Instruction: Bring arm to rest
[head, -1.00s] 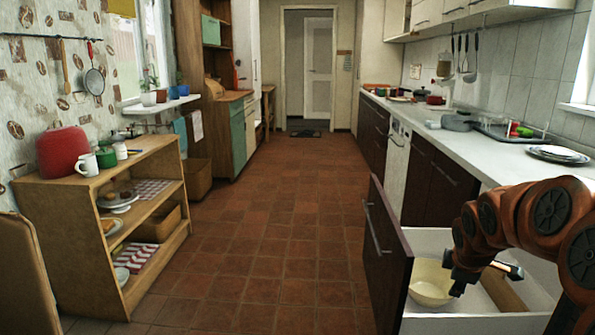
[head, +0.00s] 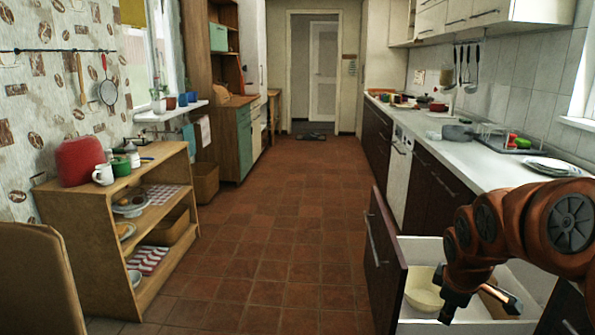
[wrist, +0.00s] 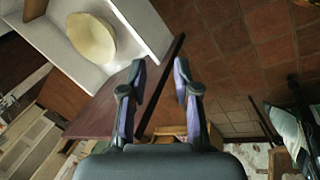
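My arm reaches in from the right in the head view, orange-brown and bent. My gripper (head: 480,305) hangs over the open drawer (head: 478,250) at the lower right. In the wrist view the two fingers of my gripper (wrist: 159,78) stand apart with nothing between them. A cream bowl (head: 423,290) lies inside the drawer, left of my gripper. The bowl also shows in the wrist view (wrist: 91,38), apart from the fingers. Part of the drawer's inside is hidden behind my arm.
The drawer's dark front (head: 383,258) juts into the aisle. The counter (head: 480,155) above carries plates (head: 551,167) and a grey pot (head: 457,132). The tiled floor (head: 270,220) between is clear.

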